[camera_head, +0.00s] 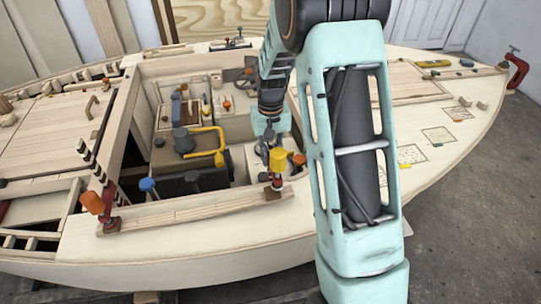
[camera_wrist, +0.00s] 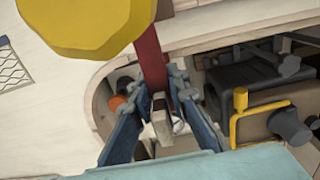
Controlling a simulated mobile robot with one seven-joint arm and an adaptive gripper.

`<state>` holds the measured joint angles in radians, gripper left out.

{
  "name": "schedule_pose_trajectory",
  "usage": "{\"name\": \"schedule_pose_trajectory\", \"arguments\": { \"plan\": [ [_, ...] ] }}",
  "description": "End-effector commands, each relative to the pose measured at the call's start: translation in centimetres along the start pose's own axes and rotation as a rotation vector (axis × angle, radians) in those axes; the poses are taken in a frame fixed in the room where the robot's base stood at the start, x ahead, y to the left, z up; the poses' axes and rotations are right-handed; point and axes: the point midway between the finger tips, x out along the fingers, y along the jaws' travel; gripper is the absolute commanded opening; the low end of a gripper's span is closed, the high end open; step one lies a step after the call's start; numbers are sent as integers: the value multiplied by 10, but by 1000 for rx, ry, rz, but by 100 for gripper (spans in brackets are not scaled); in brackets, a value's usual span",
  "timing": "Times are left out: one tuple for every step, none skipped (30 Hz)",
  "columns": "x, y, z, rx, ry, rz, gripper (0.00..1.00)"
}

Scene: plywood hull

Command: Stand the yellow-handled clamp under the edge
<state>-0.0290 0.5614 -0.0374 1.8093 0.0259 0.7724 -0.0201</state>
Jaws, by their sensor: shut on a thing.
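The yellow-handled clamp shows in the head view at the right end of the near plank, with its yellow handle (camera_head: 278,159) up and its red bar below. In the wrist view its large yellow handle (camera_wrist: 85,24) fills the top left, and its red bar (camera_wrist: 151,55) runs down between my fingers. My gripper (camera_wrist: 161,88) is shut on this bar. In the head view my wrist hangs just behind the clamp, and the fingers are mostly hidden. The clamp's lower end and any contact with the edge (camera_head: 190,211) cannot be made out.
An orange-handled clamp (camera_head: 93,203) stands at the plank's left end. A blue-handled tool (camera_head: 148,185) stands just inside the opening. A yellow bent frame (camera_head: 218,145) lies in the cockpit, also seen in the wrist view (camera_wrist: 241,112). The near deck (camera_head: 180,240) is clear.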

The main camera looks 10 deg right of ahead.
Motion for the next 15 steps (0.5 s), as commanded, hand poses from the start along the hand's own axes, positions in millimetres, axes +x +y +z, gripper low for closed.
{"name": "schedule_pose_trajectory", "arguments": {
  "plan": [
    [-1, 0, -1, 0, 2, 0, 0],
    [-1, 0, -1, 0, 2, 0, 0],
    [-1, 0, -1, 0, 2, 0, 0],
    [-1, 0, -1, 0, 2, 0, 0],
    [-1, 0, -1, 0, 2, 0, 0],
    [-1, 0, -1, 0, 2, 0, 0],
    [-1, 0, -1, 0, 2, 0, 17],
    [-1, 0, -1, 0, 2, 0, 20],
    [-1, 0, -1, 0, 2, 0, 25],
    [-1, 0, -1, 0, 2, 0, 28],
    [-1, 0, -1, 0, 2, 0, 31],
    [-1, 0, -1, 0, 2, 0, 35],
    [-1, 0, -1, 0, 1, 0, 35],
    [-1, 0, -1, 0, 1, 0, 35],
    [0, 0, -1, 0, 1, 0, 35]
  ]
}}
